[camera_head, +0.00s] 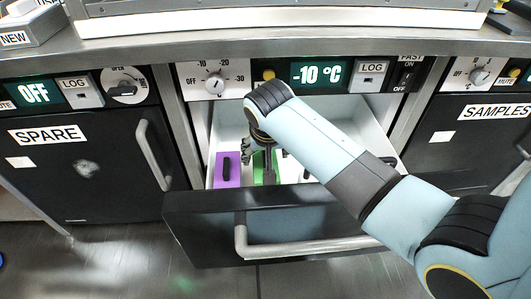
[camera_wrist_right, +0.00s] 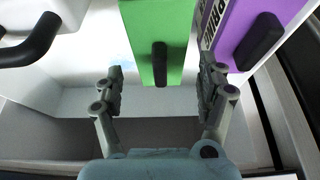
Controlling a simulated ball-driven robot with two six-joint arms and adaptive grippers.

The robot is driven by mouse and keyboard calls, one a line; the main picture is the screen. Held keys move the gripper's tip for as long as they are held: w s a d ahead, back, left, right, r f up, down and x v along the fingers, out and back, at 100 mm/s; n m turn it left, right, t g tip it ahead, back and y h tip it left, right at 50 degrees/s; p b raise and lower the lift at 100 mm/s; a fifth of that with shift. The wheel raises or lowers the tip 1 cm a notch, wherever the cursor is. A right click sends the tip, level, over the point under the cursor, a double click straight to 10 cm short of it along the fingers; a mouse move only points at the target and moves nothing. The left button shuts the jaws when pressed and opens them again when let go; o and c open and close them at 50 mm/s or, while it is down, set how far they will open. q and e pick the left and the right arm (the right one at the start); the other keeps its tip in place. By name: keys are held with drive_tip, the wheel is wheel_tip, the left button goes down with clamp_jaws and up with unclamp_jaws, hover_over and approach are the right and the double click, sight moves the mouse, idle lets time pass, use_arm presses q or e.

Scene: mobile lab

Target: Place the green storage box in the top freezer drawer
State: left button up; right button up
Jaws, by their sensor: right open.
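The green storage box (camera_head: 260,176) is inside the open freezer drawer (camera_head: 215,216), to the right of the purple box. In the right wrist view the green box (camera_wrist_right: 148,22) fills the top centre, with a black handle on it. My right gripper (camera_wrist_right: 163,78) is open, its two fingers apart on either side of the green box's near end and handle. In the head view the right gripper (camera_head: 262,150) is low over the drawer and hides part of the green box. Contact between fingers and box cannot be told. My left gripper is not in view.
A purple box (camera_head: 227,170) stands left of the green one. A white box with a black handle (camera_wrist_right: 30,40) lies on the other side. The panel above the drawer reads -10 °C (camera_head: 318,73). Closed units marked SPARE (camera_head: 80,165) and SAMPLES (camera_head: 480,135) flank it.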

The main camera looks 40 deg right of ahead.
drive_tip(key=shift+p+v, duration=0.7)
drive_tip(key=shift+v, duration=1.65)
drive_tip(key=shift+r, duration=0.1)
